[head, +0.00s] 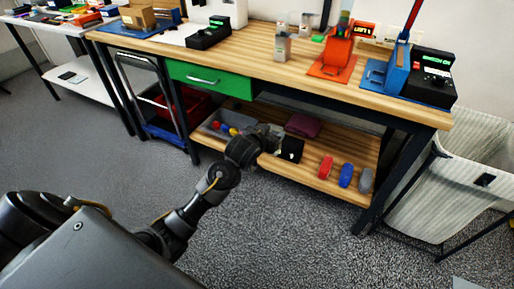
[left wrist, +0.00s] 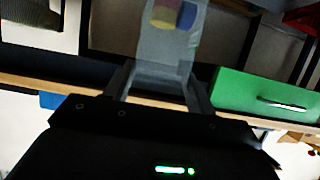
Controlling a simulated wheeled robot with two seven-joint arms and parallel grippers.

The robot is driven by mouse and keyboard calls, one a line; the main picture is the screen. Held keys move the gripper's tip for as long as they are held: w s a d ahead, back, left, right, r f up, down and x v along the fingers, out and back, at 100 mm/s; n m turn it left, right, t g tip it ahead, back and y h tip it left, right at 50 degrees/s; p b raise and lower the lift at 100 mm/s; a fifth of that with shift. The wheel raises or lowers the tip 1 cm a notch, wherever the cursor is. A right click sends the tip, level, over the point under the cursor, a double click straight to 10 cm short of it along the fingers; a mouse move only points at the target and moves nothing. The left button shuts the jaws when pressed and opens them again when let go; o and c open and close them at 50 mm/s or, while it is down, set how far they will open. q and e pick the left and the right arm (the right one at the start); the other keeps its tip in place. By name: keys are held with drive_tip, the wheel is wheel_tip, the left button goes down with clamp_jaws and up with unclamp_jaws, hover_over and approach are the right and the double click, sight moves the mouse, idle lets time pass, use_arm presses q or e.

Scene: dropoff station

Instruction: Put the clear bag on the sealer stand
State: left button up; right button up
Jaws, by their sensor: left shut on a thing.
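My left gripper (head: 276,138) is in front of the workbench, below tabletop height and right of the green drawer. In the left wrist view its two fingers (left wrist: 158,92) are shut on the clear bag (left wrist: 165,60). The bag is greyish and see-through, with yellow, red and blue contents. On the bench, a red upright stand on an orange base (head: 338,55) and a blue stand on a blue base (head: 392,76) are at the right; I cannot tell which is the sealer stand. My right gripper is not in view.
The green drawer (head: 208,79) and workbench edge (head: 300,84) are close to the gripper. The lower shelf (head: 312,183) holds red, blue and grey items. Small clear containers (head: 283,47) stand on the bench. A pale hamper (head: 440,190) is at right.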

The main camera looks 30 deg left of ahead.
use_arm(q)
drive_tip(key=s+d+r, duration=0.2)
drive_tip(key=s+r, duration=0.2)
drive_tip(key=r, duration=0.5)
drive_tip(key=s+d+r, duration=0.2)
drive_tip(key=s+r, duration=0.2)
drive_tip(key=r, duration=0.5)
drive_tip(key=shift+d+r, duration=0.3)
drive_tip(key=shift+r, duration=0.1)
